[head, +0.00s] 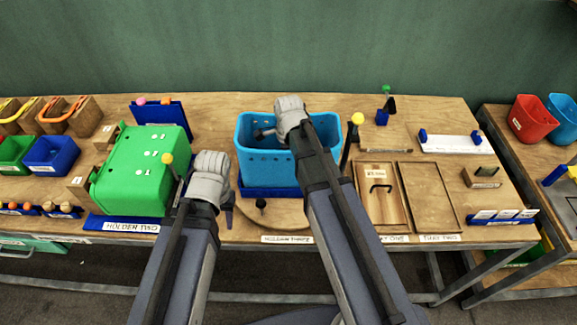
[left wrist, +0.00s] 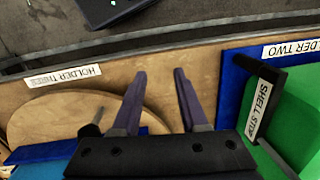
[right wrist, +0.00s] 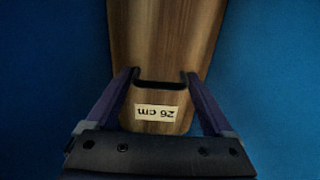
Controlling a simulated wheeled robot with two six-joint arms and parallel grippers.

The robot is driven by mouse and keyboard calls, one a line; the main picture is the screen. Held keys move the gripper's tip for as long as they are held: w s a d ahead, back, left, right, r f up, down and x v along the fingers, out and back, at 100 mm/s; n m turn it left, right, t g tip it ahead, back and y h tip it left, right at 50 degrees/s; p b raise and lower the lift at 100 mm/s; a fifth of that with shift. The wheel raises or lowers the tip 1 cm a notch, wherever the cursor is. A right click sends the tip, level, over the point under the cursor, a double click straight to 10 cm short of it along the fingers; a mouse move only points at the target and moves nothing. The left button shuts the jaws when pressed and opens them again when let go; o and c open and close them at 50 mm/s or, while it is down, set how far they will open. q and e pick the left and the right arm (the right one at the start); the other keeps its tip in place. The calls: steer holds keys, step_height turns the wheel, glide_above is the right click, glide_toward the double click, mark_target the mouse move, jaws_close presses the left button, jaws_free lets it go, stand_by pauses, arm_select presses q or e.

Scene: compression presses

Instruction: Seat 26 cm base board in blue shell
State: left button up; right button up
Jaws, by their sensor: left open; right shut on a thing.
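The blue shell (head: 252,172) is an open-topped, light-blue tub with holes, standing on a dark blue base at holder three. The 26 cm base board (right wrist: 165,40) is a wooden strip with a black handle and a "26 cm" label. It shows in the right wrist view with blue on both sides. I cannot tell whether the board touches the floor. My left gripper (left wrist: 160,73) is open and empty, left of the shell, above the table's front.
A green shell (head: 140,180) stands at holder two on the left. A round wooden board (left wrist: 55,118) with a dark knob lies in front of the blue shell. A wooden lid with a handle (head: 380,200) and an empty tray (head: 428,195) lie on the right.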

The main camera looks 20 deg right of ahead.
arm_select(q)
steer(key=shift+f, duration=0.1)
arm_select(e)
steer(key=shift+f, duration=0.15)
steer(key=o, duration=1.2)
arm_select(q)
step_height(320, 180, up, 12)
steer(key=p, duration=1.2)
arm_select(e)
step_height(320, 180, up, 12)
steer(key=shift+r, duration=0.2)
